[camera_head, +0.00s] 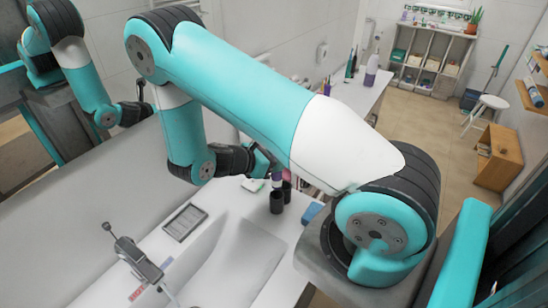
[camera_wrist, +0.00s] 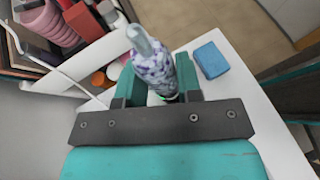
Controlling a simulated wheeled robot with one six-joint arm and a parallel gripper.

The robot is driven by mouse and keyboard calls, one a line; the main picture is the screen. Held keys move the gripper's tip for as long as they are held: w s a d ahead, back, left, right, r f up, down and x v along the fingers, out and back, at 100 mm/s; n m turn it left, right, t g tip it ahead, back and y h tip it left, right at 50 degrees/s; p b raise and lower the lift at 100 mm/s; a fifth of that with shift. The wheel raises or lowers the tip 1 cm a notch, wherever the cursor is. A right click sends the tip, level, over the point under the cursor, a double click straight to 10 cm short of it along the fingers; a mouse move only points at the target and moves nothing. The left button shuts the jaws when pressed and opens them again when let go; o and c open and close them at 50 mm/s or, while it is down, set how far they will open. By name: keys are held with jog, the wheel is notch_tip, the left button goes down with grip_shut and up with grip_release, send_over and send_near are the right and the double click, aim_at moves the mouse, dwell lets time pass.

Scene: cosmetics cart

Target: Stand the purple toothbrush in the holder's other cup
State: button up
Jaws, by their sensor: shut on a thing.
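The purple toothbrush (camera_wrist: 155,68), with a purple-and-white speckled thick body and a pale grey narrow end, is between the fingers of my gripper (camera_wrist: 160,84) in the wrist view. My gripper is shut on it. In the head view my gripper (camera_head: 266,162) is over the counter, partly hidden by my arm. The holder shows as two black cups, a front one (camera_head: 277,203) and one just behind it (camera_head: 287,190). A purple part of the toothbrush shows just above the front cup. I cannot tell whether its lower end is inside a cup.
A blue block (camera_head: 311,212) lies right of the cups; it also shows in the wrist view (camera_wrist: 210,60). A pale green bar (camera_head: 253,185) lies behind left. The sink basin (camera_head: 235,262), faucet (camera_head: 138,262) and grey tray (camera_head: 185,222) are in front. Bottles (camera_head: 371,70) stand farther back.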

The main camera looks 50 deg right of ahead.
aim_at(274, 188)
jog(key=shift+f+b, duration=0.7)
jog(key=shift+f, duration=0.75)
jog(key=shift+p, duration=0.4)
dwell(0.5)
jog(key=shift+f+b, duration=2.85)
jog(key=shift+f, duration=1.15)
jog(key=o, duration=1)
jog(key=shift+o, duration=0.2)
jog(key=shift+a, duration=0.1)
jog(key=b+v, duration=0.4)
jog(key=v, duration=1.3)
jog(key=shift+b, duration=0.35)
jog(key=shift+w, duration=0.1)
